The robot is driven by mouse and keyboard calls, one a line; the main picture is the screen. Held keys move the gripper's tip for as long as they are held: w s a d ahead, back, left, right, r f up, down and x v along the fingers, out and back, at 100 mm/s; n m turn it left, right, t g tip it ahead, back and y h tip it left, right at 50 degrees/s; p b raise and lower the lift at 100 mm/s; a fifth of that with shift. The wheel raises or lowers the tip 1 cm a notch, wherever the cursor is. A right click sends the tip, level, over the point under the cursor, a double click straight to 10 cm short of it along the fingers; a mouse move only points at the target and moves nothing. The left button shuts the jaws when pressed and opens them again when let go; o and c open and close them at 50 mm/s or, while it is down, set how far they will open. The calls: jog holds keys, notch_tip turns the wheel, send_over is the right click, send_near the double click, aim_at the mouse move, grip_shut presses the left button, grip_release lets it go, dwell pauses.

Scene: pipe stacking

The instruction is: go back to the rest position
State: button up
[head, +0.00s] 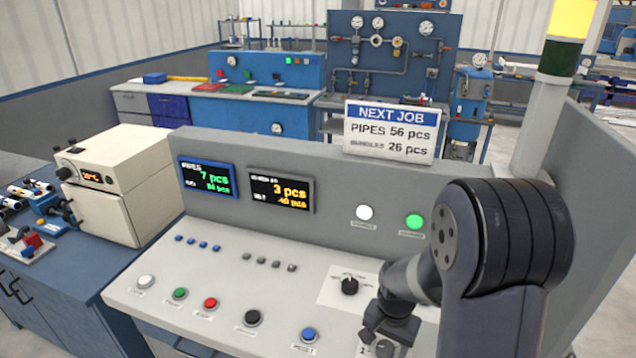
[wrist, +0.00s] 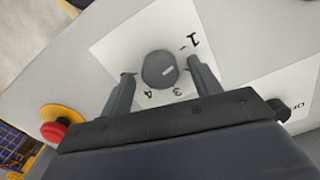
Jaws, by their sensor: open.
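My gripper (head: 384,338) is low over the right part of the grey control panel (head: 250,270), in front of a black rotary knob on a white plate. In the wrist view my gripper (wrist: 160,68) is open, with one finger on each side of a dark round dial (wrist: 157,70). The dial has a light pointer mark and sits on a white plate (wrist: 140,35) with 1, 3 and 4 readable. I cannot tell whether the fingers touch the dial.
The other black knob (head: 349,286) stands close by on its own plate. A red emergency button (wrist: 54,131) with a yellow collar is near the left finger. Several push buttons line the panel's front. The upright back panel carries displays (head: 280,190) and lamps.

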notch_tip(320, 180, up, 11)
jog(key=b, duration=0.1)
dwell(0.3)
jog(key=shift+f, duration=0.1)
